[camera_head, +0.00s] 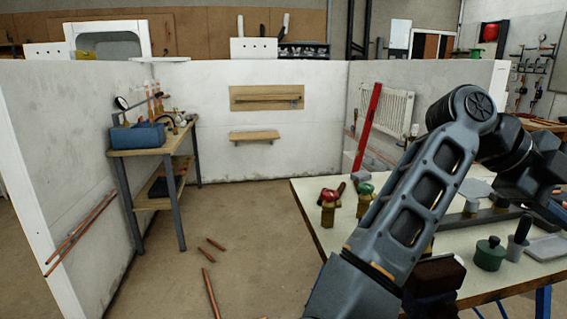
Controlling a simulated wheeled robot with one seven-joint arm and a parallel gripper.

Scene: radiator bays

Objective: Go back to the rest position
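My grey arm rises from the bottom centre-right of the head view, bends at a round joint near the upper right, and folds down toward the right edge. Its dark wrist links hang over the right part of the workbench (313,200). My gripper's fingers do not show, so I cannot see whether they hold anything. The arm hides part of the bench top.
On the bench stand a red-handled valve (329,207), a green-topped valve (365,197) and a green pot (489,253). A side table (150,141) with a blue toolbox (137,136) stands left. Copper pipes (211,295) lie on the floor. Mid-floor is mostly clear.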

